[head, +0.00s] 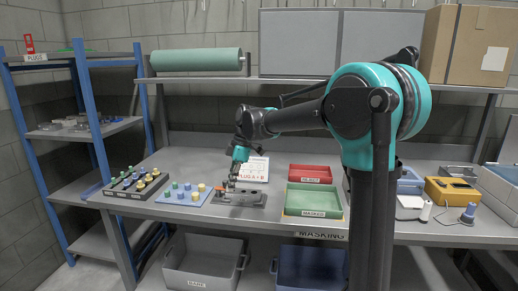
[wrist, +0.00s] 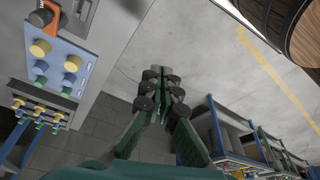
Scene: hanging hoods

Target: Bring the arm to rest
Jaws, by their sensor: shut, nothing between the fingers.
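My gripper (head: 231,184) hangs from my arm over the front part of the workbench (head: 165,168). In the head view it appears just above a grey metal fixture (head: 243,198) with an orange part. I cannot tell the exact gap. In the wrist view my gripper (wrist: 160,88) is shut, its fingers side by side with nothing between them. My teal and black arm reaches leftward across the middle of the head view, and hides part of the bench behind it.
A blue mat (head: 172,194) with yellow, blue and green plugs and a dark plug rack (head: 124,190) lie left of the fixture. A green tray (head: 313,201) and a red tray (head: 310,174) stand to the right. A printed sheet (head: 256,171) lies behind.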

